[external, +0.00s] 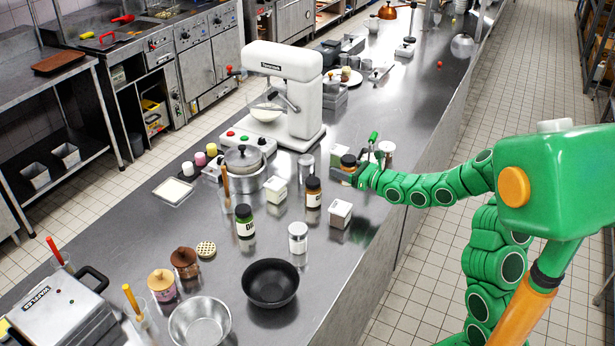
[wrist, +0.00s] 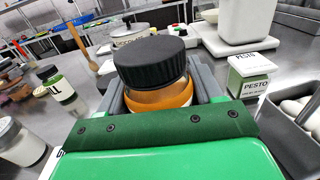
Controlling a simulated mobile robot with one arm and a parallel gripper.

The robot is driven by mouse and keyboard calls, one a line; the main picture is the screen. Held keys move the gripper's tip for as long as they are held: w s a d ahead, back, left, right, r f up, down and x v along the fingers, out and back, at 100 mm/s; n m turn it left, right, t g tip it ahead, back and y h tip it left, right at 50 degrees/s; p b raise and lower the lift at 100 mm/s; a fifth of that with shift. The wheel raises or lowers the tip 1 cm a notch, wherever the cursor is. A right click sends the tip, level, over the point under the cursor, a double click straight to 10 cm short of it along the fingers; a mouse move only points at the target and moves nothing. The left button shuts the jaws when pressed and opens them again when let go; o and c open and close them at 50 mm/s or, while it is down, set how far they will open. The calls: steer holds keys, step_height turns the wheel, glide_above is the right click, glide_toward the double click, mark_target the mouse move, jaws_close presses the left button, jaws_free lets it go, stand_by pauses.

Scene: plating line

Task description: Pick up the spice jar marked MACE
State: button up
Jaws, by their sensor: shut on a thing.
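My gripper (external: 354,174) is shut on a spice jar with a black ribbed lid (external: 348,159) at the counter's right side. In the wrist view this jar (wrist: 152,62) stands upright between the grey fingers, with orange-brown showing below its lid. Its label is hidden, so I cannot read MACE on it. I cannot tell whether its base touches the counter. Another black-lidded jar (external: 313,191) with a brown body stands to the left and nearer the camera. A green jar with a black lid (external: 244,221) stands further left.
A white mixer (external: 283,90) and a steel pot (external: 244,180) stand to the left. A PESTO box (wrist: 252,76) and a grey bin of pale round things (wrist: 298,125) are at right in the wrist view. A black bowl (external: 270,284) sits in front.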

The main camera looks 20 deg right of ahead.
steer(key=s+d+r, duration=0.2)
steer(key=s+r, duration=0.4)
steer(key=s, duration=0.4)
steer(key=shift+s, duration=0.25)
